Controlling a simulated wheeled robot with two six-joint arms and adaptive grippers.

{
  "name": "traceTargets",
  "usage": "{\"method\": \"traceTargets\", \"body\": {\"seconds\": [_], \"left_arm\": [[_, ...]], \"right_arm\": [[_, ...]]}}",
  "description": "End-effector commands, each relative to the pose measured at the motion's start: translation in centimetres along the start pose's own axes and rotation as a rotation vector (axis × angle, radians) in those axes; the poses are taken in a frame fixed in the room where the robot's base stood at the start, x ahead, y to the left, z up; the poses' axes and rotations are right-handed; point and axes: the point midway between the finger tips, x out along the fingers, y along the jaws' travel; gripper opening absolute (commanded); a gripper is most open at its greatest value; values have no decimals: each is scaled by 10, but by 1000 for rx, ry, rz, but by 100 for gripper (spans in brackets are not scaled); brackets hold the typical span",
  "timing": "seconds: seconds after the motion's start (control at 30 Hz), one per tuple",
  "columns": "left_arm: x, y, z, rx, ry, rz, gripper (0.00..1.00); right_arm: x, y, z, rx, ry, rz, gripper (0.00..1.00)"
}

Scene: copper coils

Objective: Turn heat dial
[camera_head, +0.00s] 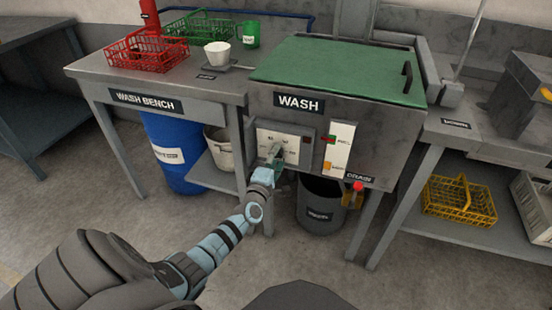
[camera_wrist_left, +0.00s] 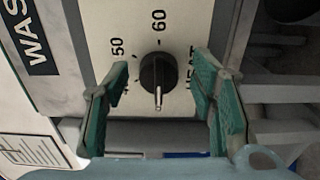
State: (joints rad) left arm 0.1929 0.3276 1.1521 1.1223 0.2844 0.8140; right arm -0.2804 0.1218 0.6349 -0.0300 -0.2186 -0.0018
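The heat dial (camera_wrist_left: 156,73) is a black knob with a pale pointer on a white plate marked 50, 60 and HEAT. It sits between the two green fingertips of my left gripper (camera_wrist_left: 158,100), which is open around it with a gap on both sides. In the head view, my left gripper (camera_head: 277,160) is in front of the white control plate (camera_head: 290,140) on the WASH unit (camera_head: 270,105) and hides the dial. My right gripper is not in view.
A white panel (camera_head: 339,145) with switches and a red drain knob (camera_head: 358,186) are right of the plate. A dark bucket (camera_head: 320,215) stands below. A green lid (camera_head: 335,70) covers the unit.

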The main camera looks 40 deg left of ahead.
Motion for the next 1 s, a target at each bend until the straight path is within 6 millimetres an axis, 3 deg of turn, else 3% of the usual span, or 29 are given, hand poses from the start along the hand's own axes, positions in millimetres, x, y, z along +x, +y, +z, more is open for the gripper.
{"method": "traceTargets", "body": {"seconds": [0.27, 0.37, 0.7, 0.8, 1.0], "left_arm": [[-4, 0, 0, 1, 0, 1, 52], [-19, 0, -1, 1, 0, 2, 52], [-106, -1, 0, 0, -2, -1, 52], [-117, 0, 0, 1, 0, -1, 52], [-120, 0, 0, 1, 0, 1, 52]], "right_arm": [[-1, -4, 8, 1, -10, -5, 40], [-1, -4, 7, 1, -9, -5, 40], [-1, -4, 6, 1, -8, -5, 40], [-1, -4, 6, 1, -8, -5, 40], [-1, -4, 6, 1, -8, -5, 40]]}}
